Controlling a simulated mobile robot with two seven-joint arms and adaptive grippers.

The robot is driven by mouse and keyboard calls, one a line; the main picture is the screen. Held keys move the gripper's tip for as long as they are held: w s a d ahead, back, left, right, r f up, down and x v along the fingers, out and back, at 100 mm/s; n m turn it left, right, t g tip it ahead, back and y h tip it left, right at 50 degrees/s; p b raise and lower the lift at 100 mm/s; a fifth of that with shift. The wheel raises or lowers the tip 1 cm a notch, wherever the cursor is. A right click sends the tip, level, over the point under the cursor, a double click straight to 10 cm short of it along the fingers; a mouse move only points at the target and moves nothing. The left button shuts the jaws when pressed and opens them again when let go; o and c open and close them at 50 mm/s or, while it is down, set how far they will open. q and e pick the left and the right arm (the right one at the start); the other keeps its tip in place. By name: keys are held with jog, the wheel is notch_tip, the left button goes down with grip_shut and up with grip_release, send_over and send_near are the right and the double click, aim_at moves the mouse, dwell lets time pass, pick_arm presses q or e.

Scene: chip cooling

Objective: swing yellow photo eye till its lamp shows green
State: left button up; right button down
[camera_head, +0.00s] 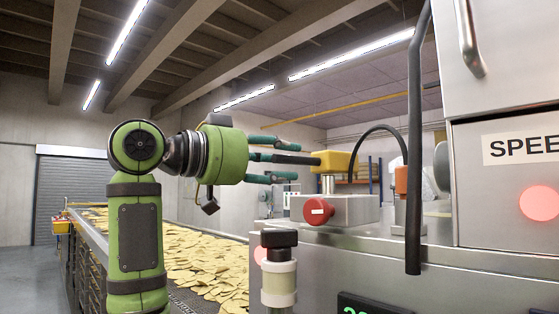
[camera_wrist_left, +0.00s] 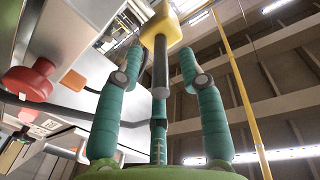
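The yellow photo eye (camera_head: 335,160) sits on a thin post above a grey metal box at the machine's near edge. My left gripper (camera_head: 299,162) reaches toward it from the left, its teal fingers spread and their tips close to the yellow housing. In the left wrist view, the yellow block (camera_wrist_left: 161,27) and its grey barrel (camera_wrist_left: 160,75) show between the spread fingers of the gripper (camera_wrist_left: 160,58). Contact cannot be told. I see no lit lamp on the photo eye itself. My right gripper is out of view.
A red knob (camera_head: 319,211) is on the box below; it also shows in the wrist view (camera_wrist_left: 30,80). A black cable arches behind the photo eye, near an orange part (camera_head: 402,180). A red light (camera_head: 540,203) glows on the right panel. A chip-covered conveyor (camera_head: 205,265) runs below my arm.

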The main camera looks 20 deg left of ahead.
pick_arm(q)
jog(key=shift+s+a, duration=0.1)
jog(key=shift+s, duration=0.05)
jog(key=v, duration=1.1)
jog(key=shift+s+a, duration=0.2)
jog(key=shift+a, duration=0.05)
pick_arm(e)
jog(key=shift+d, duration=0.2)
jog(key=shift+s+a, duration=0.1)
